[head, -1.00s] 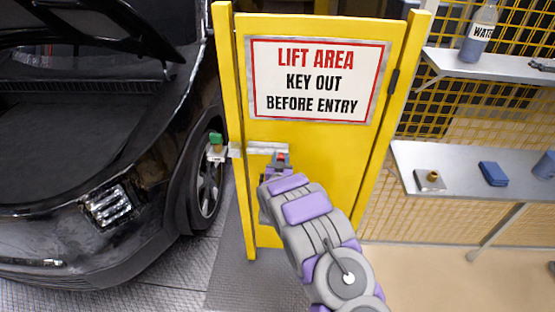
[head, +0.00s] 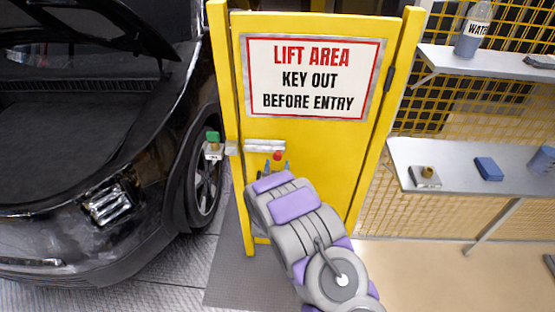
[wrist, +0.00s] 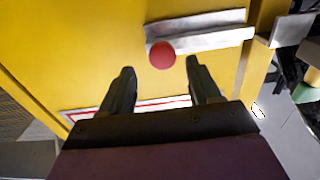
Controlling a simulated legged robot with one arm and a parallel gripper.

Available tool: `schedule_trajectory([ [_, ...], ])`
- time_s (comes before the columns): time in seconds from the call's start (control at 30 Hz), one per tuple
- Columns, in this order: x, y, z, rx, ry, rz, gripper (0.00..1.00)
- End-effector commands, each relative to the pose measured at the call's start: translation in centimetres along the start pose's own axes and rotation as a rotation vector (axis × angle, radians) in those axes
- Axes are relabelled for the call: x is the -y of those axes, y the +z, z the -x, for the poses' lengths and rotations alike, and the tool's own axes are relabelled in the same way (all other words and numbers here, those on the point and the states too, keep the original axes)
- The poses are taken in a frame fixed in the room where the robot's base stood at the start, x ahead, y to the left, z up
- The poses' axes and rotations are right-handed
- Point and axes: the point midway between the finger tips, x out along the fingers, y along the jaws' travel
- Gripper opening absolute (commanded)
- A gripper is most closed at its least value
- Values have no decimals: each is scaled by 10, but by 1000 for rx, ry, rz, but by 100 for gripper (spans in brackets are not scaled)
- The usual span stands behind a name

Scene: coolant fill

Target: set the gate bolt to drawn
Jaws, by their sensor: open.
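The yellow gate (head: 300,190) stands shut between its posts. Its silver bolt (head: 262,146) lies level across the left side, with a red knob (head: 278,155) at its right end. In the wrist view the bolt (wrist: 205,32) and the knob (wrist: 162,55) also show. A narrow yellow gap shows between the bolt's end and the silver keeper (head: 232,147) on the left post. My gripper (head: 274,168) is just below the knob in the head view. Its fingers are open, and in the wrist view the knob is just beyond and between the fingertips, with nothing held.
A black car (head: 110,170) with an open lid stands close on the left. A green-topped fitting (head: 213,142) juts from the left post. Shelves on the right carry a water bottle (head: 474,30), a blue block (head: 489,169) and a small brass-knobbed piece (head: 426,176).

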Motion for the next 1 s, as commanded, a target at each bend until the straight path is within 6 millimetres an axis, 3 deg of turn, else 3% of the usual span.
schedule_trajectory([
  [0.53,-1,2,98,4,0,1,62],
  [0.73,-2,2,114,3,1,0,62],
  [1.0,-2,2,116,2,1,-1,62],
])
